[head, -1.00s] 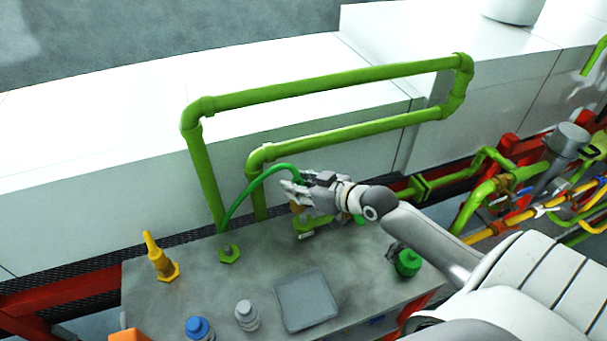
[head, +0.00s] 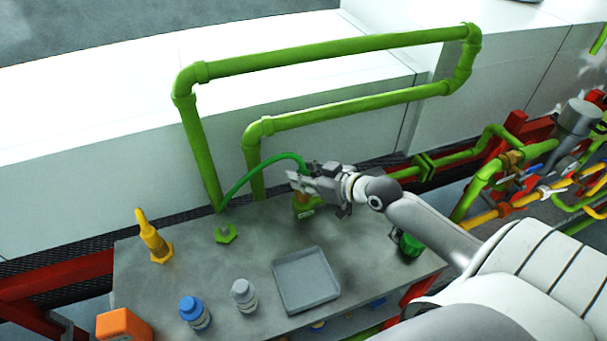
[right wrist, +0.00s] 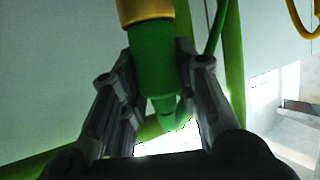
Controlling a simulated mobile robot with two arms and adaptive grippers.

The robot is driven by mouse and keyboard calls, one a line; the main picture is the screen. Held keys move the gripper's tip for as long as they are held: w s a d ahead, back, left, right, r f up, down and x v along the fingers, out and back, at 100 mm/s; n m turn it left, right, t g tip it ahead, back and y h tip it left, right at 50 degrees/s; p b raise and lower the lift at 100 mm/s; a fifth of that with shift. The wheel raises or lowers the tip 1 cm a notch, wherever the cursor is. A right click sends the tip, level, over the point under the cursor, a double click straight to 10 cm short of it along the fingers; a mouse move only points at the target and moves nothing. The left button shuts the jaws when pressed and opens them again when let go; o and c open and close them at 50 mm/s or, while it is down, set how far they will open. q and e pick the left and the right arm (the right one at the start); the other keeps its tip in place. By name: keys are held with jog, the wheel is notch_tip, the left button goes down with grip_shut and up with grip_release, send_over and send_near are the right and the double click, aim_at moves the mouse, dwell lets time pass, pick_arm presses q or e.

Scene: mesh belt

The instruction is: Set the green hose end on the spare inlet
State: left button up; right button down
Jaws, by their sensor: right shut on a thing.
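The green hose (head: 262,171) rises from a hexagonal green foot (head: 226,234) on the table and arcs right into my right gripper (head: 298,181). In the right wrist view, this gripper (right wrist: 150,85) is shut on the green hose end (right wrist: 152,55), a thick green sleeve with a brass-coloured collar (right wrist: 147,10). In the head view, a green fitting (head: 304,210) stands directly below the gripper, with brass colour between; it seems to be the spare inlet. The fingers partly hide it, and I cannot tell whether the hose end touches it. My left gripper is not in view.
The grey table (head: 200,262) carries a yellow nozzle (head: 152,238), blue-capped bottle (head: 194,312), grey bottle (head: 243,295), shallow tray (head: 305,281) and orange block (head: 122,326). A green fixture (head: 411,246) stands at the right edge, beside my arm. Green pipes (head: 330,50) rise behind.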

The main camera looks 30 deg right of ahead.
jog(key=shift+r+p, duration=0.15)
jog(key=shift+p, duration=0.35)
dwell(1.0)
jog(key=shift+f+b, duration=0.45)
jog(key=shift+f, duration=0.2)
jog(key=c, duration=1.4)
grip_release()
jog(key=shift+o, duration=0.2)
jog(key=shift+s, duration=0.1)
jog(key=shift+p+v, duration=0.65)
jog(key=shift+v, duration=0.1)
jog(key=p+v, duration=0.5)
jog(key=v, duration=0.4)
jog(key=shift+s+p, duration=0.25)
jog(key=shift+p, duration=0.15)
jog(key=shift+d, duration=0.1)
